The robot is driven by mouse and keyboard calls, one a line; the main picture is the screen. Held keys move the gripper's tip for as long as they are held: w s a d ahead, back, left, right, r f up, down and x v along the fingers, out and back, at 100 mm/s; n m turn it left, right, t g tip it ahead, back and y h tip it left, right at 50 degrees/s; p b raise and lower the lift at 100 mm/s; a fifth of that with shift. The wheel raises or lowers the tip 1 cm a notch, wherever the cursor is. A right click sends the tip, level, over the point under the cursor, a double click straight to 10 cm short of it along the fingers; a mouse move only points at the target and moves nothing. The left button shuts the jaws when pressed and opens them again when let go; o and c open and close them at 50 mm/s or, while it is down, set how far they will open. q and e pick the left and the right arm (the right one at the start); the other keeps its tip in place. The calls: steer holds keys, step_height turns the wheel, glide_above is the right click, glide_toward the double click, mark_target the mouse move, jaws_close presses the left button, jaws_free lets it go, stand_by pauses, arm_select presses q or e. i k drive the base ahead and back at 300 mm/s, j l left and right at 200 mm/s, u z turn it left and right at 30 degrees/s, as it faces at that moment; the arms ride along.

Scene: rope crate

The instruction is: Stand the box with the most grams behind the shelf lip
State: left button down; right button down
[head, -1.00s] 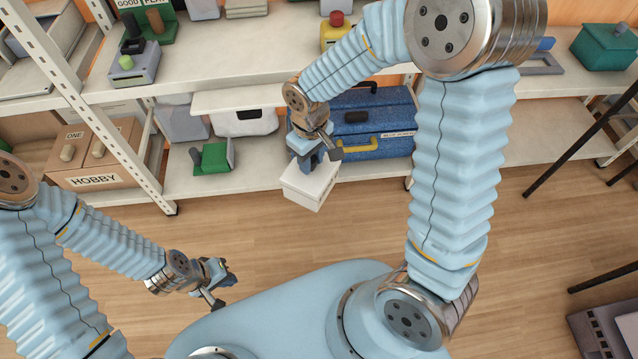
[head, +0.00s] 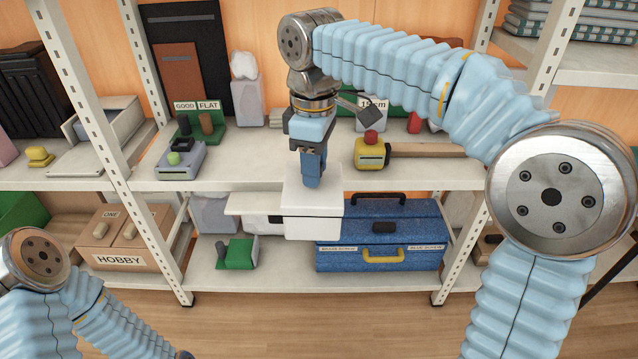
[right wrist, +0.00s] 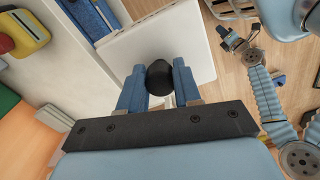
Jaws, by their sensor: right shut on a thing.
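My right gripper (head: 312,170) points down and is shut on the black knob (right wrist: 159,77) on top of a white box (head: 312,222). The box hangs upright in front of the shelf unit, about level with the middle shelf's front edge (head: 400,182). In the right wrist view both blue fingers press on the knob, and the box's white top (right wrist: 192,45) lies beyond. I can read no gram marking on any box, and no separate shelf lip is clear. My left gripper (right wrist: 232,40) shows small in the right wrist view; its jaw state is unclear.
A white bin (head: 262,220) and a blue toolbox (head: 380,240) stand behind the held box on the lower shelf.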

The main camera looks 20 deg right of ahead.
mark_target(268, 203)
steer(key=i, duration=1)
